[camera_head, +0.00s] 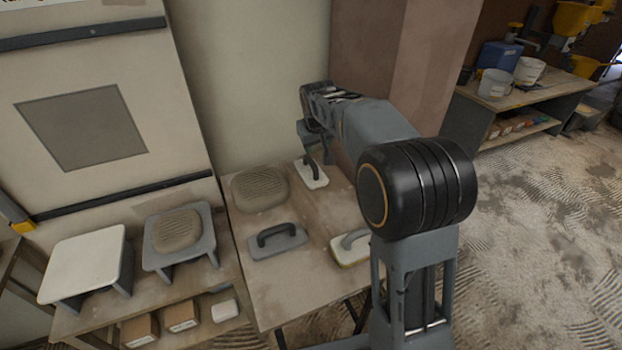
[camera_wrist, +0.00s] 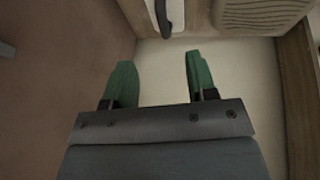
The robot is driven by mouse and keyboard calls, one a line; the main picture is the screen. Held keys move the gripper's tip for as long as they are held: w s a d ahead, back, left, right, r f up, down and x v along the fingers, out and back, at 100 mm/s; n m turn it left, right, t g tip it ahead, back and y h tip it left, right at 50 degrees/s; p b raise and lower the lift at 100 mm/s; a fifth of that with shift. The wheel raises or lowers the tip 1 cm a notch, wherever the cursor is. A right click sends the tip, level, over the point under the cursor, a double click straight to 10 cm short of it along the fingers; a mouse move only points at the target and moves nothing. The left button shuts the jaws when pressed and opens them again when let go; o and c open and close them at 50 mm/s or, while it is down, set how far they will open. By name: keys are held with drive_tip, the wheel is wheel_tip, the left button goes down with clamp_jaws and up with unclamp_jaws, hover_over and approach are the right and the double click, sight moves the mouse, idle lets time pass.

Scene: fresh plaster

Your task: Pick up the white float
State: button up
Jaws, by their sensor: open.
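The white float (camera_head: 317,178) lies at the back of the wooden table in the head view, a pale flat plate with a dark handle. My gripper (camera_head: 316,150) is over its far end; the head view does not clearly show whether they touch. In the wrist view the white float (camera_wrist: 178,20) shows only in part at the top edge, with its dark handle. My gripper's two green fingers (camera_wrist: 158,62) are spread apart with nothing between them, short of the handle in that picture.
On the wooden table (camera_head: 285,290) are a grey float (camera_head: 285,244), a ribbed tan pad (camera_head: 260,188) and another float with a pale handle (camera_head: 345,250). A wall and brown column stand close behind. Small stools (camera_head: 90,262) are at left.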

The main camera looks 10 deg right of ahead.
approach(313, 162)
drive_tip(key=b+x, duration=0.1)
drive_tip(key=x, duration=0.4)
drive_tip(key=shift+a+f, duration=0.1)
drive_tip(key=shift+f, duration=0.1)
drive_tip(key=shift+x, duration=2.9)
clamp_jaws()
